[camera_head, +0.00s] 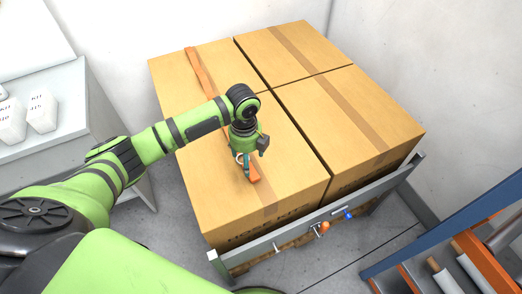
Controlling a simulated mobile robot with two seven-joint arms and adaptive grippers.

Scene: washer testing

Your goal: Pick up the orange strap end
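An orange strap (199,73) lies across the tops of the left-hand cardboard boxes. It runs from the back edge towards the front, and my arm covers its middle. Its near end (256,179) shows just right of my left gripper, on top of the front left box (293,187). My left gripper (246,175) points down over that box, with its fingertips at or very close to the strap end. The fingers are small in view, so I cannot tell whether they are open or touch the strap. My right gripper is not in view.
Several cardboard boxes stand together behind a grey front rail (290,238). An orange knob (324,227) and a blue knob (348,215) sit on the rail. A white cabinet (70,90) stands at left, and a blue-framed rack (440,240) at lower right.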

